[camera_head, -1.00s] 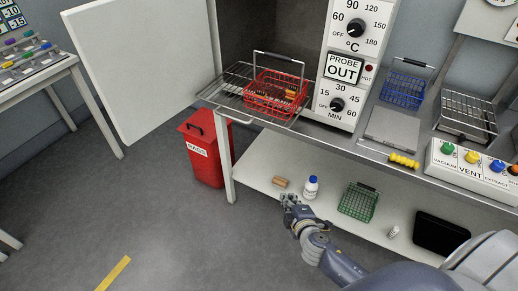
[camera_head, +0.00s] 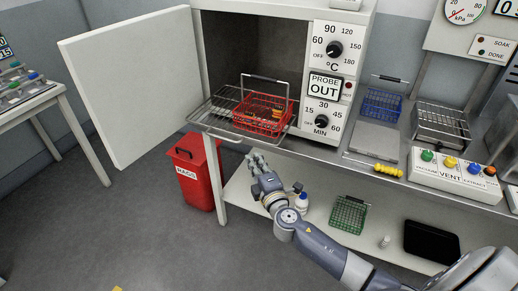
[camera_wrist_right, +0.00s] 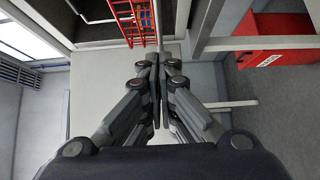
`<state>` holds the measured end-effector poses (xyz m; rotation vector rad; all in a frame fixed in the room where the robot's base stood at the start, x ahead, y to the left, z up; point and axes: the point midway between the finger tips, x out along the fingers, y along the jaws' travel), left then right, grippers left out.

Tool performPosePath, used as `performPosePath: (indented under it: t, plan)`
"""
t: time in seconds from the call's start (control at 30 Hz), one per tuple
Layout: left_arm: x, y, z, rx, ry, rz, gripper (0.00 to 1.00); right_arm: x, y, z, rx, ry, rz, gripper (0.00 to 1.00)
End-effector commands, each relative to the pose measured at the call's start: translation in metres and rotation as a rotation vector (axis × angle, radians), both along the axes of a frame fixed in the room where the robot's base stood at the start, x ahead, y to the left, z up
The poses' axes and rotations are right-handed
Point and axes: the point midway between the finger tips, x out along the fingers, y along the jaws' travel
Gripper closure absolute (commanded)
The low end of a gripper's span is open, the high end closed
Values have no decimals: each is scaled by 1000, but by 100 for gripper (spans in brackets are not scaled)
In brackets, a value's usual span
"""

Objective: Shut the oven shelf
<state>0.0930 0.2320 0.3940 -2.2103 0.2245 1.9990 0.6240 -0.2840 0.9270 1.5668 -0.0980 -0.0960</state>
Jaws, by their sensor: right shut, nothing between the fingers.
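The oven shelf (camera_head: 215,118) is a wire rack that sticks out of the open oven (camera_head: 228,45), past the table's front edge. A red wire basket (camera_head: 262,115) with a raised handle stands on it, and part of that basket shows in the right wrist view (camera_wrist_right: 133,18). My right gripper (camera_head: 254,157) is shut and empty. It is below and in front of the shelf, near the front edge of the table, and apart from the shelf in the picture. Its closed fingers (camera_wrist_right: 157,68) also show in the right wrist view. My left gripper is out of view.
The white oven door (camera_head: 140,85) hangs wide open at the left. A red bin (camera_head: 197,178) stands on the floor below the rack. The lower shelf holds a white bottle (camera_head: 302,203), a green basket (camera_head: 348,214) and a black tray (camera_head: 431,243).

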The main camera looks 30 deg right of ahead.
Motion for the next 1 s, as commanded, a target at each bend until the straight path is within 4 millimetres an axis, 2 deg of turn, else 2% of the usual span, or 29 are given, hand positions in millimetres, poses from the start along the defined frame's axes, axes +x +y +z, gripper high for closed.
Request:
performPosePath:
  t: [0.1,0.3,0.87,1.0]
  plan:
    - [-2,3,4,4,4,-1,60,19,-7,1,-3,0,-1,100]
    - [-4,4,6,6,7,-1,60,33,-27,0,-1,1,0,100]
    - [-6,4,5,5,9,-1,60,39,-35,-1,1,1,0,100]
    - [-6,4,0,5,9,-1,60,45,-43,-2,1,0,-2,100]
